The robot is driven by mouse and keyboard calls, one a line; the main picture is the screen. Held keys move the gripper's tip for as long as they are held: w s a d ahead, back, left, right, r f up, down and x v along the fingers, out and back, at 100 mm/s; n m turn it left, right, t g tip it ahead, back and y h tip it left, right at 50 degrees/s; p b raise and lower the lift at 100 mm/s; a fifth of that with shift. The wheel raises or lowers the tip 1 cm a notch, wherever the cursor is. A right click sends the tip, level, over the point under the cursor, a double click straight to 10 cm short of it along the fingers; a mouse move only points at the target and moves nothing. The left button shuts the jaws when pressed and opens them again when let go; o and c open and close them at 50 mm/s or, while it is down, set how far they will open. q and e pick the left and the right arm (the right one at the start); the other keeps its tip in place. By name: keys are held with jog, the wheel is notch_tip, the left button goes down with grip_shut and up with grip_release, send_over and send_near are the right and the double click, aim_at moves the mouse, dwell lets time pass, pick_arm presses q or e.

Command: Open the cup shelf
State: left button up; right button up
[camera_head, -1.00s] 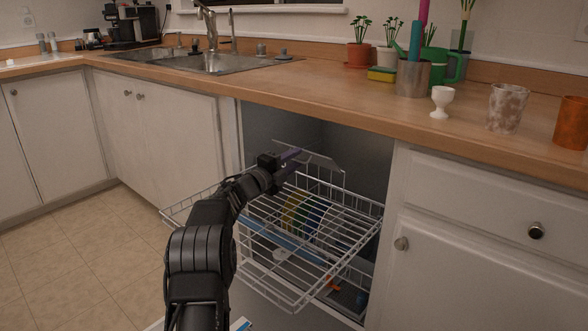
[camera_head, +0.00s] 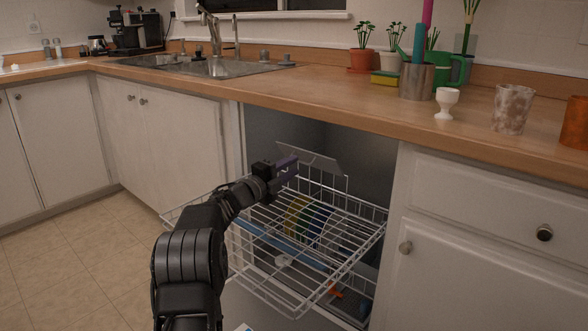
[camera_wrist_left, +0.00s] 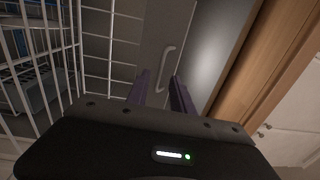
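The cup shelf (camera_head: 315,161) is a thin grey panel, tilted above the back of the pulled-out upper dish rack. In the left wrist view the panel (camera_wrist_left: 166,22) fills the upper middle and carries a pale bar handle (camera_wrist_left: 166,70). My left gripper (camera_head: 290,166) is just in front of the panel's left part in the head view. In the left wrist view its two purple fingers (camera_wrist_left: 160,87) are apart, with the handle ahead between them. Nothing is held; contact with the handle cannot be told. My right gripper is not in view.
The white wire upper rack (camera_head: 262,222) holds several plates (camera_head: 312,222). A lower rack (camera_head: 352,290) shows beneath. The wooden counter edge (camera_head: 345,125) overhangs the opening. A white egg cup (camera_head: 446,103) and a mottled cup (camera_head: 511,110) stand on the counter.

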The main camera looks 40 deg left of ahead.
pick_arm(q)
jog(key=shift+s+a+f+b, duration=0.1)
jog(key=shift+s+f+b, duration=0.4)
jog(key=shift+s, duration=0.35)
jog(key=shift+s+a+f+b, duration=0.1)
jog(key=shift+s+f+b, duration=0.15)
jog(key=shift+s+b, duration=0.5)
jog(key=shift+s+a+f+b, duration=0.1)
jog(key=shift+s+f+b, duration=0.3)
jog(key=shift+s, duration=0.6)
